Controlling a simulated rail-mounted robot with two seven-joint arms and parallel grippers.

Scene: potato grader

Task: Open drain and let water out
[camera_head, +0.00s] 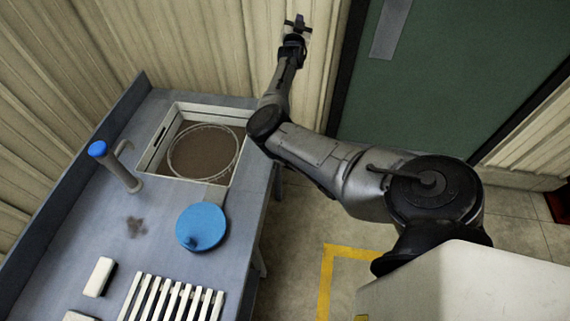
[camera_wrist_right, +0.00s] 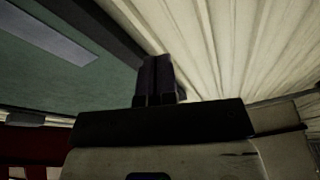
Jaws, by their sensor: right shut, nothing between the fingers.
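The sink (camera_head: 240,122) is set into the blue-grey counter at its far end, with a white frame. Brown, murky water or a brown bottom shows inside it, with a thin pale ring (camera_head: 237,155). I cannot make out a drain plug. A tap (camera_head: 130,180) with a blue top stands left of the sink. A blue round disc (camera_head: 205,222) with a small knob lies at the sink's near edge. My right gripper (camera_head: 298,22) is raised beyond and right of the sink, by the wall; its shut, empty fingers show in the right wrist view (camera_wrist_right: 158,78). My left gripper is out of view.
A slatted white rack (camera_head: 172,299) and a white block (camera_head: 100,277) lie on the near counter (camera_head: 75,225). A corrugated wall (camera_head: 200,50) stands behind, with a green door (camera_head: 450,80) to the right. Yellow floor tape (camera_head: 326,275) marks the open floor.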

